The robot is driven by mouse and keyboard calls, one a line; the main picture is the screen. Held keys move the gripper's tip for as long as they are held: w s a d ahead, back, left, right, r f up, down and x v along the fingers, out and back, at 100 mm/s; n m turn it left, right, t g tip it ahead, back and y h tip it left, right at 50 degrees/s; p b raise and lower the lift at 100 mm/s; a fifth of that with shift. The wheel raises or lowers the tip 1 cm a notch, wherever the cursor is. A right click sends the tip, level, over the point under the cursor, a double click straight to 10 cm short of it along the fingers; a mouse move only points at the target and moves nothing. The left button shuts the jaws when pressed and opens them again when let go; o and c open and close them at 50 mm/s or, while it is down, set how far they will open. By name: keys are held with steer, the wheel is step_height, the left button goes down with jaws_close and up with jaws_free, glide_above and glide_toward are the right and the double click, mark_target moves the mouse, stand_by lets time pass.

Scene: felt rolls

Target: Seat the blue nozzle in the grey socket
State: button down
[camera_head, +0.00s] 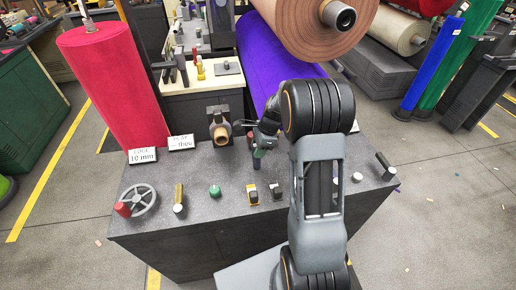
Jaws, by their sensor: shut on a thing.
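My gripper (258,150) is over the dark speckled bench top (300,165), just left of my upper arm link. It points down and is shut on a small dark piece (256,163) below the fingers. The piece is too small and dark to tell whether it is the blue nozzle, or whether it touches the bench. I cannot pick out the grey socket for certain. A dark block with a tan ring (220,131) stands left of my gripper at the bench's back edge. My arm hides part of the bench to the right.
Along the front lie a grey handwheel with a red knob (138,201), a brass lever (178,195), a green knob (214,191) and yellow-black switches (253,195). Two label cards (142,155) stand at back left. A purple roll (275,60) and a brown roll (312,25) rise behind.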

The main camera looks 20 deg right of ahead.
steer(key=shift+f, duration=0.1)
steer(key=c, duration=0.6)
jaws_free()
steer(key=v, duration=1.4)
steer(key=shift+s+a, duration=0.1)
steer(key=shift+s, duration=0.05)
